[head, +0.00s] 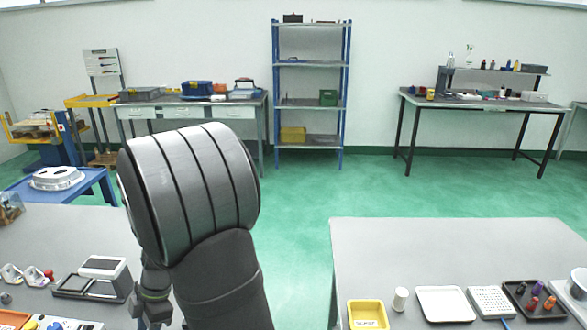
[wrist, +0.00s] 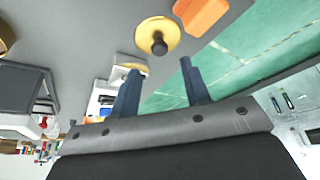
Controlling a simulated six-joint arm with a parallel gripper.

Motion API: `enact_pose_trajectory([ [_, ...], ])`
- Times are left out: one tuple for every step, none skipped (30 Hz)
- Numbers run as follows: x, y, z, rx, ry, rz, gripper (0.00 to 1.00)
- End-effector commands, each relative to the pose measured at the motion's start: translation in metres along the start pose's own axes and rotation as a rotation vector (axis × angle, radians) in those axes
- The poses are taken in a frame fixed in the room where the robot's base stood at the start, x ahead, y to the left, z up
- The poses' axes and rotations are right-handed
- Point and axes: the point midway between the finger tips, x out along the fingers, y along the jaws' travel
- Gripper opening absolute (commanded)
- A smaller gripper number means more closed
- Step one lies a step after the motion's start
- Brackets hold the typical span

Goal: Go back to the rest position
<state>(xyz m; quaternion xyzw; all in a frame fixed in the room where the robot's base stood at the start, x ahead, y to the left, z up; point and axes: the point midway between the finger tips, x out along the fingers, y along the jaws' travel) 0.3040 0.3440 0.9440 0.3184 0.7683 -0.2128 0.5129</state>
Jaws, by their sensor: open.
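My gripper shows in the wrist view (wrist: 160,66) with two dark blue fingers spread apart and nothing between them. In the head view my arm rises in the middle and bends down on the left, with the dark wrist parts beside the right edge of the left table (head: 60,230). The fingertips cannot be made out there. In the wrist view a round yellow disc with a dark knob (wrist: 157,37) lies beyond the fingertips, apart from them. An orange piece (wrist: 203,14) lies to its right.
A scale-like device (head: 102,268) and small parts are on the left table. The right table (head: 450,250) holds a yellow bin (head: 367,315), a white cylinder (head: 400,299), a white tray (head: 446,303) and a dark tray (head: 534,299). Green floor (head: 300,205) lies open between the tables.

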Motion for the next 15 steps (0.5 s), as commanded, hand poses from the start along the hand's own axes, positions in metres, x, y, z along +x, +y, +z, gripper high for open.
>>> enact_pose_trajectory([
  [-0.012,0.001,0.000,-0.001,-0.001,0.004,0.43],
  [-0.018,0.001,0.000,-0.001,-0.001,0.006,0.43],
  [-0.026,0.001,0.000,-0.001,-0.001,0.005,0.43],
  [-0.032,0.001,0.000,-0.001,0.000,0.006,0.43],
  [-0.038,0.001,0.000,-0.001,0.000,0.004,0.43],
  [-0.046,0.001,0.000,-0.001,-0.001,0.005,0.43],
  [-0.052,0.001,0.000,-0.001,-0.001,0.004,0.43],
  [-0.058,0.001,0.000,-0.001,-0.001,0.005,0.43],
  [-0.067,0.001,0.000,0.000,-0.001,0.005,0.43],
  [-0.072,0.000,0.000,0.000,-0.001,0.005,0.43],
  [-0.062,-0.001,0.000,0.001,0.001,-0.005,0.43],
  [-0.051,-0.001,0.000,0.000,0.001,-0.007,0.43],
  [-0.045,-0.001,0.000,0.000,0.000,-0.006,0.43],
  [-0.039,-0.001,0.000,-0.001,0.000,-0.007,0.43],
  [-0.031,-0.001,0.000,-0.001,0.001,-0.006,0.43],
])
